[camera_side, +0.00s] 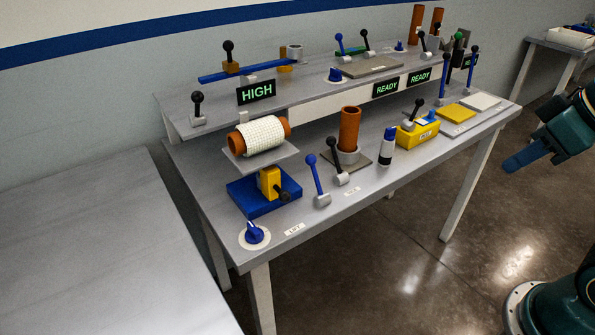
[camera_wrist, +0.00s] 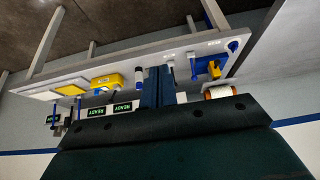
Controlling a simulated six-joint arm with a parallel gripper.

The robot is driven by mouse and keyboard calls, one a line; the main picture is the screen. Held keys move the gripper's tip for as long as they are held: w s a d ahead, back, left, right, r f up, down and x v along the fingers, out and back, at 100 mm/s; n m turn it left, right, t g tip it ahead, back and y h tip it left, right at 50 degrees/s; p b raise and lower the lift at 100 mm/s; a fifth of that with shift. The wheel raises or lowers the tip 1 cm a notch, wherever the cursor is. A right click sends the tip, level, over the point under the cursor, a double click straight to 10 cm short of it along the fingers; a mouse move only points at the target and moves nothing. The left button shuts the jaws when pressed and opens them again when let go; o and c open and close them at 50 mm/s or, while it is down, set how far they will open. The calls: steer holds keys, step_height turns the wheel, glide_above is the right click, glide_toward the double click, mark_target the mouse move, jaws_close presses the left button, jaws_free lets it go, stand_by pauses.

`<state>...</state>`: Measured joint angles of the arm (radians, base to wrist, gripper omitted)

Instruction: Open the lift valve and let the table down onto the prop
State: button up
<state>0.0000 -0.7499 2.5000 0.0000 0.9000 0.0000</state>
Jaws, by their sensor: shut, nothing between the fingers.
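A blue knob (camera_side: 254,234) on a round white dial sits at the bench's front left corner, beside a LIFT label (camera_side: 294,229); it also shows in the wrist view (camera_wrist: 233,45). Behind it a yellow block (camera_side: 268,182) with a black-knobbed handle stands on a blue base (camera_side: 245,201). A grey plate (camera_side: 238,162) is raised above the block, under a white gridded roll (camera_side: 262,135) with orange ends. I cannot tell whether block and plate touch. My gripper (camera_side: 510,165) is shut and empty, right of the bench, far from the knob. Its fingers show in the wrist view (camera_wrist: 158,73).
A blue lever (camera_side: 315,178), a black lever (camera_side: 336,160), an orange cylinder (camera_side: 349,128), a bottle (camera_side: 387,147) and a yellow box (camera_side: 417,133) stand along the bench. The rear shelf carries a HIGH sign (camera_side: 256,92) and READY signs (camera_side: 386,88). Another grey table (camera_side: 90,245) stands left.

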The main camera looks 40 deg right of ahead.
steer(key=o, duration=0.7)
steer(key=shift+w+r, duration=0.1)
steer(key=shift+c, duration=0.2)
steer(key=w+a+r+g, duration=0.2)
steer(key=w+a+r, duration=0.2)
steer(key=w, duration=0.6)
steer(key=g, duration=0.4)
glide_above(253, 227)
step_height(253, 227, down, 14)
steer(key=shift+f, duration=0.15)
step_height(253, 227, down, 14)
steer(key=shift+r, duration=0.1)
